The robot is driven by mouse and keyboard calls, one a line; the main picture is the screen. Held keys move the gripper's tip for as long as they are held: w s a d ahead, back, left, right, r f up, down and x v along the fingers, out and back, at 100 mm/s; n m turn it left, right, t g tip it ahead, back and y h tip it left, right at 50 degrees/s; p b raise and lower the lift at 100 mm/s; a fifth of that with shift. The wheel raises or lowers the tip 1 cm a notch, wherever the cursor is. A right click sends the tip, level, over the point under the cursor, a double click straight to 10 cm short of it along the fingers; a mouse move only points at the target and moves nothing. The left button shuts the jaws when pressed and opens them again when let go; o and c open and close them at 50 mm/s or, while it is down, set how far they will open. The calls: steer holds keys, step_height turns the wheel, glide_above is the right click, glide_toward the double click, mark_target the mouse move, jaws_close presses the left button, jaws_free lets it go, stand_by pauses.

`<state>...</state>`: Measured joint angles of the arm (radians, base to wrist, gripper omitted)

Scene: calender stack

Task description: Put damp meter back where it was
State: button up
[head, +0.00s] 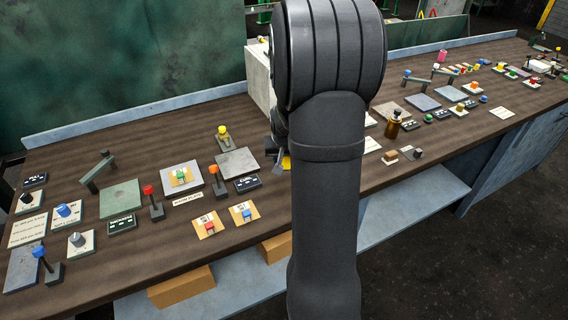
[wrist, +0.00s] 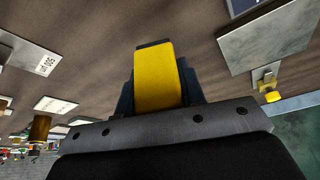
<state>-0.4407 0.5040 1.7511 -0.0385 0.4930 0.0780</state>
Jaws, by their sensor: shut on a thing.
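My gripper (wrist: 160,88) is shut on a yellow block-like thing, taken to be the damp meter (wrist: 154,72), in the wrist view. The dark fingers show at both sides of it. In the head view most of my gripper (head: 277,153) is hidden behind my arm. Only a small yellow patch of the damp meter (head: 286,163) shows there, near the front half of the bench. The wrist view has brown bench top behind the damp meter; I cannot tell whether they touch. No spot is clearly marked as the meter's place.
The long brown bench (head: 130,265) carries several levers, knobs and labelled plates. A grey plate (head: 238,163) and a yellow-topped post (head: 223,134) stand left of my gripper. A pale box (head: 259,78) stands behind it. A brown bottle (head: 393,126) stands to the right of my arm.

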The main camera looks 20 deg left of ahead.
steer(key=shift+f, duration=1.2)
steer(key=shift+f, duration=0.15)
steer(key=o, duration=1.2)
steer(key=shift+o, duration=0.2)
steer(key=v, duration=1.2)
